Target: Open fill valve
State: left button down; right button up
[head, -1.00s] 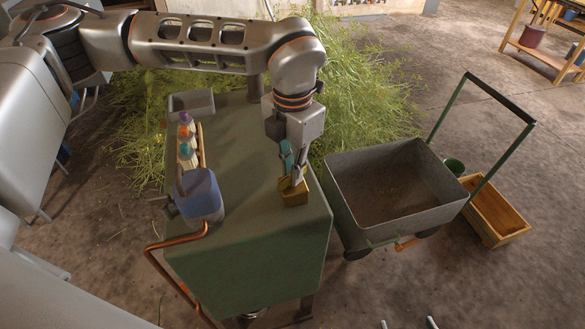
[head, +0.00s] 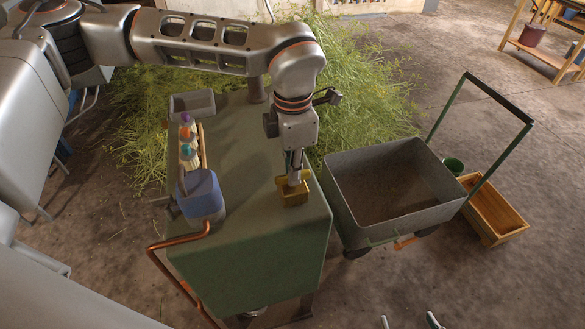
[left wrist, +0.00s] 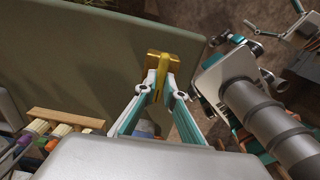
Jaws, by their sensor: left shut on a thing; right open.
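The fill valve (head: 294,196) is a small brass-yellow piece near the front right corner of the green still top (head: 245,215). My left gripper (head: 294,180) reaches down to it from above. In the left wrist view, the fingertips are shut on the yellow valve handle (left wrist: 161,69), which sticks out between them. The fingers and wrist hide part of the valve in the head view. Two fingertips of my right gripper (head: 409,321) show at the bottom edge of the head view, apart and empty, well away from the valve.
A copper pipe (head: 175,242) bends out at front left. A grey cart (head: 352,226) stands close on the right.

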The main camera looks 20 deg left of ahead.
pick_arm(q)
jog(key=shift+m, duration=0.4)
jog(key=c, duration=2.1)
grip_release()
jog(key=shift+c, duration=0.2)
notch_tip(320, 180, up, 12)
